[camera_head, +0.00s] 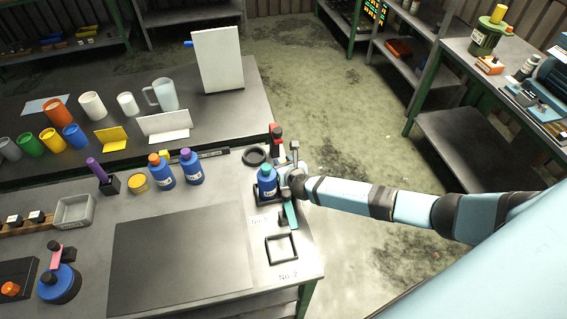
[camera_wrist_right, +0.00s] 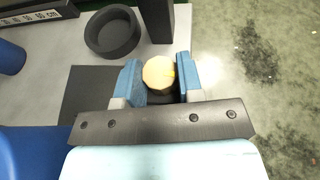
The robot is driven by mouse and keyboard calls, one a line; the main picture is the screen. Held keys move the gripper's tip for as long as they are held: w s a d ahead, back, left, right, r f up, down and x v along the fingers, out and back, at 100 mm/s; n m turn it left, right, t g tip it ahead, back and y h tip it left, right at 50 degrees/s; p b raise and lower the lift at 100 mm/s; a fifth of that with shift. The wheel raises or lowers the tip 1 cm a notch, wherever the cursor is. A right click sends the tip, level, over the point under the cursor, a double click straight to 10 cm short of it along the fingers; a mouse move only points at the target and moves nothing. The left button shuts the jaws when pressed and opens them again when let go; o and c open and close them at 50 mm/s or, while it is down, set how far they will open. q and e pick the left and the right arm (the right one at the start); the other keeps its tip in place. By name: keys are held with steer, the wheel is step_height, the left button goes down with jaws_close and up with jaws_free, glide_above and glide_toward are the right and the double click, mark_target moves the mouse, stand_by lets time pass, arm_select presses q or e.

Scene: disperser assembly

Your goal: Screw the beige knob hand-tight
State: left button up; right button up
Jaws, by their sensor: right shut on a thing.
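The beige knob (camera_wrist_right: 158,74) is round with a pale top and sits between the two blue fingers of my right gripper (camera_wrist_right: 159,80) in the right wrist view. The gripper is shut on it. In the head view my right gripper (camera_head: 285,180) is at the right edge of the bench, beside a blue bottle with a teal cap (camera_head: 267,184). I cannot make out the knob in the head view, and what lies under it is hidden. My left gripper is not in view.
A black ring (camera_head: 255,156) and a red and black upright (camera_head: 277,143) stand just behind the gripper; the ring also shows in the wrist view (camera_wrist_right: 112,50). Two more blue bottles (camera_head: 192,168) stand to the left. A dark mat (camera_head: 185,255) lies clear in front.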

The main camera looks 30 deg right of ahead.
steer(key=o, duration=0.9)
steer(key=v, duration=1.3)
steer(key=shift+s+r+b, duration=0.15)
steer(key=shift+s+b, duration=0.2)
steer(key=shift+s, duration=0.05)
